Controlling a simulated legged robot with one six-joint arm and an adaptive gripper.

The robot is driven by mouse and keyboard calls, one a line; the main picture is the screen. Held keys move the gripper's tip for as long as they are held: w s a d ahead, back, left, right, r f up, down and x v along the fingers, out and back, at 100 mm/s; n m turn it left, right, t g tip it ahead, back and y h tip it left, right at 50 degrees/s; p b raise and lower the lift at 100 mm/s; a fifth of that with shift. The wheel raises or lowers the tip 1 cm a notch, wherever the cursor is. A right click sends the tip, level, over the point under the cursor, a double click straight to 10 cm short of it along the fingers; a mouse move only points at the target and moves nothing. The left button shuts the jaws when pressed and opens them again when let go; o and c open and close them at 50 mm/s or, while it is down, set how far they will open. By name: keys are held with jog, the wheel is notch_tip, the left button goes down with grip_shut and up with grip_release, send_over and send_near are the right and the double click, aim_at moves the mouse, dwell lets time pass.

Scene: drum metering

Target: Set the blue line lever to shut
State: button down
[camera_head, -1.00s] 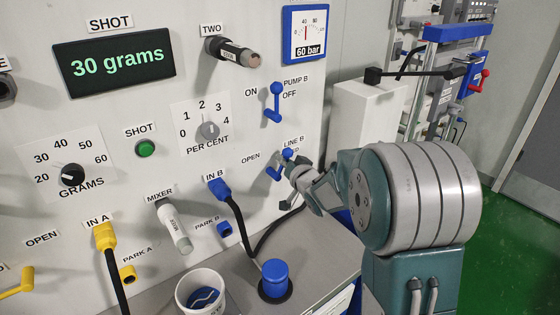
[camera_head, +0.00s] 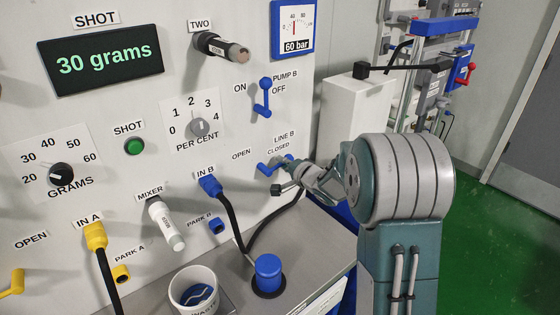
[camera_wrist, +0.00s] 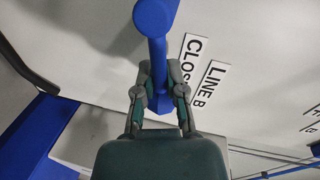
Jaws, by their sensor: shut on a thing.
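The blue line lever (camera_head: 265,168) is on the white panel beside the LINE B label (camera_head: 284,137). Its arm points right and slightly up, below the CLOSED label (camera_head: 278,149). OPEN (camera_head: 241,154) is printed to its left. My gripper (camera_head: 285,172) is at the lever's right part and hides some of it. In the wrist view the lever's round blue end (camera_wrist: 155,17) is at the top, and its shaft runs down between my two fingers (camera_wrist: 160,85). The fingers are shut around the shaft. The CLOSED label also shows there (camera_wrist: 192,65).
The blue PUMP B lever (camera_head: 265,97) stands upright above. The blue IN B plug (camera_head: 209,186) and its black hose are to the left. A blue-capped post (camera_head: 268,272) and a white cup (camera_head: 194,292) are on the bench below. A white box (camera_head: 355,118) stands behind my arm.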

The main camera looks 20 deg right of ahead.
jog(key=shift+w+d+f+m, duration=0.1)
jog(key=shift+d+f+m, duration=0.25)
jog(key=shift+m, duration=0.55)
jog(key=shift+f, duration=0.15)
jog(key=c, duration=0.7)
grip_release()
jog(key=shift+w+d, duration=0.1)
jog(key=shift+d, duration=0.1)
jog(key=shift+s, duration=0.3)
jog(key=v, duration=1.1)
jog(key=shift+s+d, duration=0.1)
jog(key=shift+d, duration=0.3)
